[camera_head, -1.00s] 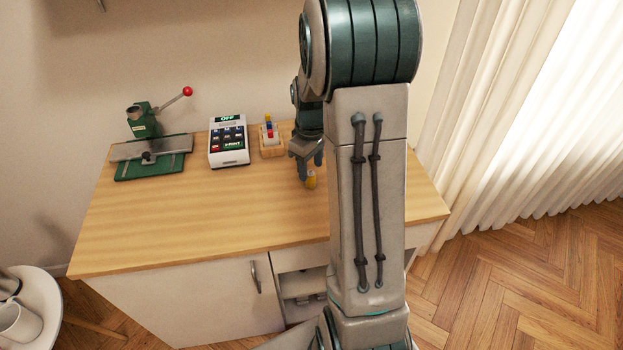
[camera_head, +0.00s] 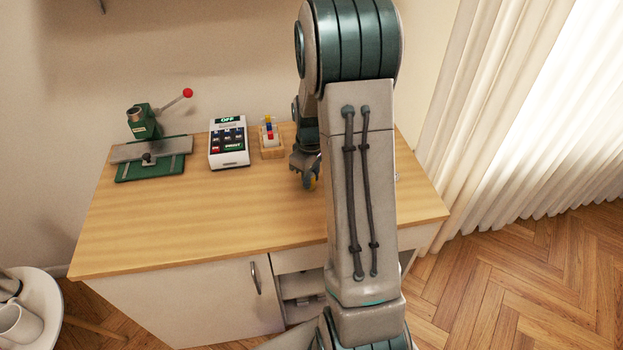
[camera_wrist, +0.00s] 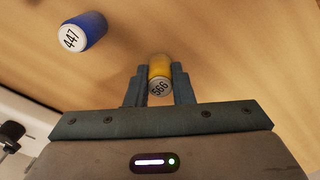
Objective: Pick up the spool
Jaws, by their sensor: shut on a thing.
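A yellow spool (camera_wrist: 160,70) with a white end marked 566 sits between the two fingers of my gripper (camera_wrist: 159,84) in the wrist view. The fingers are shut on it from both sides. In the head view, the yellow spool (camera_head: 310,182) shows at the tips of my gripper (camera_head: 305,180), over the right part of the table; my arm hides part of that area. A blue spool (camera_wrist: 83,32) with a white end marked 447 lies apart from my gripper, at the upper left of the wrist view.
The wooden table (camera_head: 190,225) has clear room at its left front. A green press (camera_head: 148,150) with a red knob, a label device (camera_head: 228,145) and a wooden holder (camera_head: 271,152) with coloured pieces stand along the back. A round white table (camera_head: 38,305) stands at the lower left.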

